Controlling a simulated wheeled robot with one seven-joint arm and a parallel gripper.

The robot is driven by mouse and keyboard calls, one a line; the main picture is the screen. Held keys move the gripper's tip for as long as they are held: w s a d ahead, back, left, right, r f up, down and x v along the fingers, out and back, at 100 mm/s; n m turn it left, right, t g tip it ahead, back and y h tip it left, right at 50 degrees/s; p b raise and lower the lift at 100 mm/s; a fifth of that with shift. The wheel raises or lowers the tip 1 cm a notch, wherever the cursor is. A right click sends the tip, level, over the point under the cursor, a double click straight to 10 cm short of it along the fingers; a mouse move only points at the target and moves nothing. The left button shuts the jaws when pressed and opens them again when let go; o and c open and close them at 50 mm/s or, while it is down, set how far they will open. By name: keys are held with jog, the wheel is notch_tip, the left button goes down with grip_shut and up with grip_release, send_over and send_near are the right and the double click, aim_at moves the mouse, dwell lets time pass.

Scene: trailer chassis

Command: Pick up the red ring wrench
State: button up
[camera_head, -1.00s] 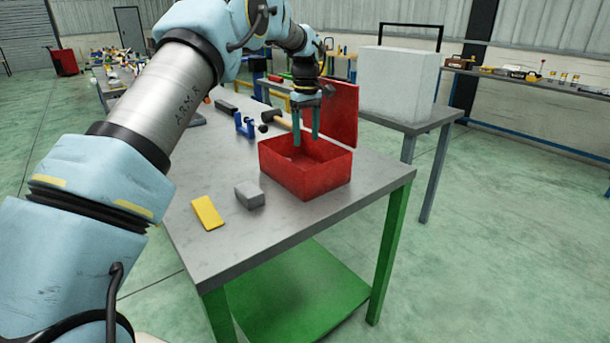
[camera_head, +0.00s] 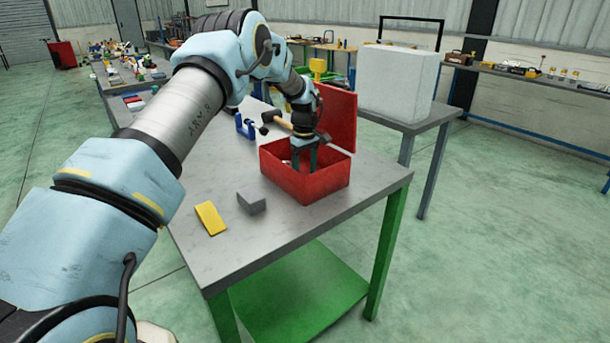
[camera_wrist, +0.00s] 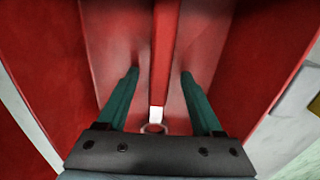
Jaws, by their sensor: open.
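The red ring wrench (camera_wrist: 162,55) lies inside the open red toolbox (camera_head: 322,187). In the wrist view its long red handle runs up the middle, with a pale metal neck and ring at the lower end. My gripper (camera_head: 303,168) points down into the toolbox. In the wrist view my gripper (camera_wrist: 160,74) is open, with one green finger on each side of the handle and a gap on both sides. The toolbox walls hide the wrench in the head view, where I cannot make it out.
The toolbox lid (camera_head: 338,118) stands up at the back right. The bench's front right is clear.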

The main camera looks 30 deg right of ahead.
grip_shut()
dwell(0.6)
